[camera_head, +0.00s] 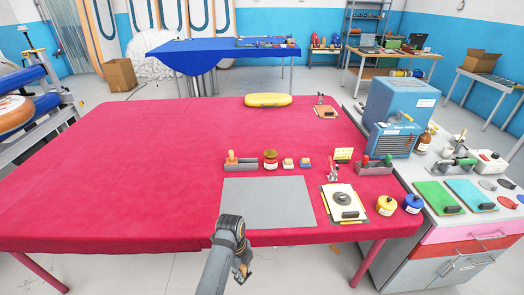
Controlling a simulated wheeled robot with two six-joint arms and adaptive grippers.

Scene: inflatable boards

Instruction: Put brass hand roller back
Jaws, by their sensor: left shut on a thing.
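My left gripper (241,273) is low in the head view, in front of the red table's near edge, pointing down. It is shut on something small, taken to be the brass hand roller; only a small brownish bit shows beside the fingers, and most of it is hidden. A grey holder (241,166) with an orange-handled tool stands behind the grey mat (268,203). A second grey holder (374,169) with red and green handled tools stands to its right. My right gripper is not in view.
The red table (110,180) is bare on its left side. A clipboard (345,213) with a dark round piece, a yellow jar (386,205) and a blue jar (412,203) stand right of the mat. A yellow inflatable (268,100) lies at the far edge. A blue machine (398,105) stands at right.

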